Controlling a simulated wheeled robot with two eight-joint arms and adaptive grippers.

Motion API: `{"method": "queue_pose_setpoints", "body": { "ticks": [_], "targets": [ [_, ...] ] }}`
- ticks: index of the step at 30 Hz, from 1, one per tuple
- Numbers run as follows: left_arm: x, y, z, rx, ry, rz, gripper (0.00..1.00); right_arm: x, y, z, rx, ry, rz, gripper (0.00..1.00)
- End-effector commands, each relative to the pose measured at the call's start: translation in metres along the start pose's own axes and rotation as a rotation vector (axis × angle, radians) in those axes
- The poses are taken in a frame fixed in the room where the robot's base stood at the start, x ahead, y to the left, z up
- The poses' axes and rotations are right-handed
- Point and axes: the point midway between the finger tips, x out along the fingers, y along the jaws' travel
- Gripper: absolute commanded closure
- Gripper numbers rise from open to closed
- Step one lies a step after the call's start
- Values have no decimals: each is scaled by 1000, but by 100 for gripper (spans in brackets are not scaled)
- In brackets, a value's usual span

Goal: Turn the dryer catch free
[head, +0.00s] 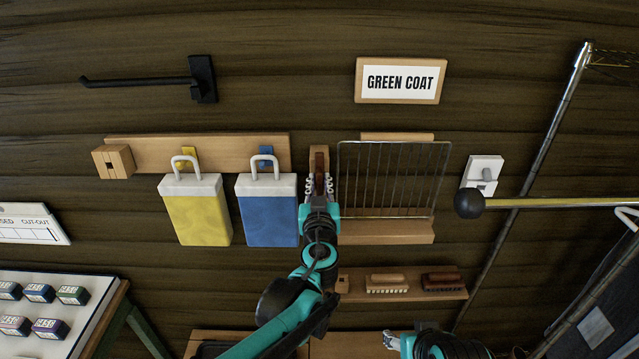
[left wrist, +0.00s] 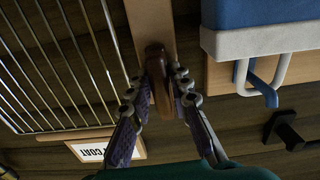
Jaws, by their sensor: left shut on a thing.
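The dryer is a wire rack (head: 392,180) on the wall between light wooden rails (head: 385,232). The dark brown wooden catch (head: 319,160) is beside its left edge on a light wooden strip and stands upright in the head view. My left gripper (head: 319,187) is shut on the catch, with a finger on each side. The left wrist view shows the catch (left wrist: 156,66) between the fingertips (left wrist: 160,92), with the wire rack (left wrist: 62,60) to its left. My right gripper (head: 391,340) shows only partly at the bottom edge.
A blue bag (head: 268,212) hangs close left of my left gripper, with a yellow bag (head: 197,215) beyond. Brushes (head: 387,283) sit on a shelf below the rack. A ball-ended bar (head: 468,204) and a wall switch (head: 484,174) are at right.

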Motion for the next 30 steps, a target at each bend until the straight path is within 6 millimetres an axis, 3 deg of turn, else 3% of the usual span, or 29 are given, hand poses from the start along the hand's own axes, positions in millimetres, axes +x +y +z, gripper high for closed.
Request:
{"method": "queue_pose_setpoints", "body": {
  "ticks": [8, 9, 10, 11, 22, 30],
  "targets": [
    [0, 0, 1, -7, -2, 1, 100, 0, 0, 0, 0, 0, 0, 48],
    [0, 0, 1, -6, -2, 1, 73, 0, 0, 0, 0, 0, 0, 48],
    [0, 0, 1, -6, -1, 1, 65, 0, 0, 0, 0, 0, 0, 48],
    [0, 0, 1, -5, -1, 1, 64, 0, 0, 0, 0, 0, 0, 48],
    [-7, 0, 0, -2, -1, 1, 64, 0, 0, 0, 0, 0, 0, 48],
    [-59, 1, 0, -2, -1, 4, 64, 0, 0, 0, 0, 0, 0, 48]
  ]
}}
